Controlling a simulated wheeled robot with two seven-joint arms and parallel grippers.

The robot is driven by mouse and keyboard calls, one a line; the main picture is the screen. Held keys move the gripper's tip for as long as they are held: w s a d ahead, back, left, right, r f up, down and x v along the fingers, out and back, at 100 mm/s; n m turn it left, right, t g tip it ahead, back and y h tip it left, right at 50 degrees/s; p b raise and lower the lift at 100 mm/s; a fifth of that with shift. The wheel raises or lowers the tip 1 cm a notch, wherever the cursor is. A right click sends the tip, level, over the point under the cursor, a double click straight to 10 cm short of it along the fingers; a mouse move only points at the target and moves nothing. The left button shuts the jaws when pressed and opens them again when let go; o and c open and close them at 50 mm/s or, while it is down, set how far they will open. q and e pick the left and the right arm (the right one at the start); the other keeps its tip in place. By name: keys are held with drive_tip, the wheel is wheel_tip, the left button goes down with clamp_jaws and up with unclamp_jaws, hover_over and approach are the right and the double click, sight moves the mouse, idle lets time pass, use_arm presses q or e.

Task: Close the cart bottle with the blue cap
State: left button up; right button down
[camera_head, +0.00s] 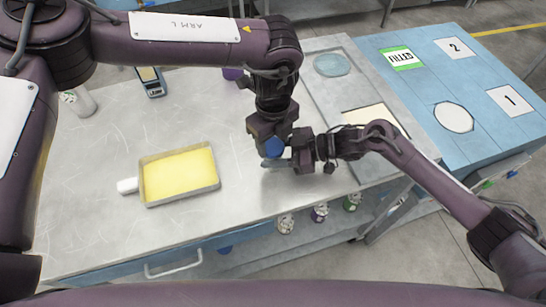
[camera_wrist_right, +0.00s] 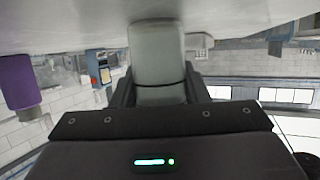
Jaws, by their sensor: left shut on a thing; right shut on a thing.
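The blue cap (camera_head: 274,147) shows at the fingertips of my left gripper (camera_head: 268,136), which points down over the table and is shut on it. My right gripper (camera_head: 290,158) comes in from the right, just below and beside the left one. It is shut on a pale grey bottle, seen in the right wrist view (camera_wrist_right: 157,55) between the fingers. In the head view the bottle is mostly hidden by the grippers. I cannot tell whether the cap touches the bottle's mouth.
A yellow-lined tray (camera_head: 147,196) lies on the metal table, left of the grippers. A white bottle (camera_head: 78,102) and a small handheld device (camera_head: 150,81) stand farther back. Several bottles sit on the lower shelf. A blue cart top (camera_head: 440,85) is at right.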

use_arm(q)
drive_tip(key=o, duration=1.1)
drive_tip(key=shift+c, duration=0.2)
drive_tip(key=shift+r, duration=2.25)
drive_tip(key=o, duration=0.6)
drive_tip(key=shift+c, duration=0.2)
wheel_tip(320, 180, up, 12)
use_arm(e)
drive_tip(key=c, duration=0.7)
unclamp_jaws()
drive_tip(key=shift+c, duration=0.2)
